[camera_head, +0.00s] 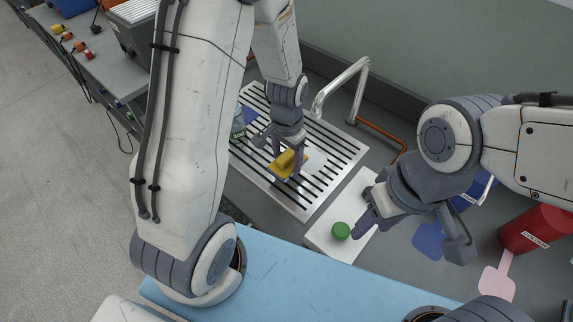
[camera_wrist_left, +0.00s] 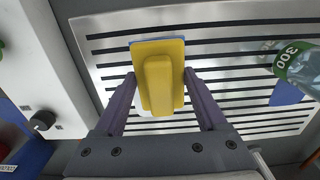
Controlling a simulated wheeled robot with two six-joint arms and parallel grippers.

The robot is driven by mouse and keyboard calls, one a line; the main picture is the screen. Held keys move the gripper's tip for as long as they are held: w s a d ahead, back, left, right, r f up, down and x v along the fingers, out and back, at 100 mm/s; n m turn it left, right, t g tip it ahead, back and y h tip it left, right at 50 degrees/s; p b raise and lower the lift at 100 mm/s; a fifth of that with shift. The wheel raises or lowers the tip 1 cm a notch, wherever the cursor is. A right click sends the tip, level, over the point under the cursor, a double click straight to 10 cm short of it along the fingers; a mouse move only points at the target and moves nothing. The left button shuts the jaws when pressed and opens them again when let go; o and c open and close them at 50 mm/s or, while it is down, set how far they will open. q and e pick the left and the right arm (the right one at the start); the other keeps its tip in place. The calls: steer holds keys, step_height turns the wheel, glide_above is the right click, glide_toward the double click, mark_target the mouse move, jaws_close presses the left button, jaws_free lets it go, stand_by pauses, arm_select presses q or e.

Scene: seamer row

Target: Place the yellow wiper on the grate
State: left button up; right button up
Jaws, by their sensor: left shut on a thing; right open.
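The yellow wiper (camera_head: 287,163) is a small block with a raised handle. The grate also fills much of the left wrist view (camera_wrist_left: 235,35). My right gripper (camera_head: 405,222) is open and empty, close to a green round knob (camera_head: 340,231).
A clear bottle with a green label (camera_head: 238,128) and a blue cloth (camera_head: 250,114) are on the grate. A white piece lies beside the wiper. A metal faucet (camera_head: 343,85) rises behind. A red can (camera_head: 535,229) and blue piece (camera_head: 428,239) are at right.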

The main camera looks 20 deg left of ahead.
mark_target(287, 167)
arm_select(q)
steer(key=shift+f, duration=2.05)
steer(key=shift+f, duration=0.1)
steer(key=o, duration=1.4)
step_height(287, 167, up, 12)
steer(key=shift+f, duration=0.1)
steer(key=s+d+r+m, duration=0.1)
steer(key=s+d+r, duration=0.1)
steer(key=s+d, duration=0.2)
steer(key=s+d+r+m, duration=0.1)
steer(key=s+d+r, duration=0.2)
steer(key=s, duration=0.5)
steer(key=s+d+r+m+h, duration=0.1)
steer(key=s+d+r, duration=0.2)
steer(key=s+d, duration=0.2)
steer(key=shift+s+r, duration=0.2)
steer(key=shift+s, duration=0.3)
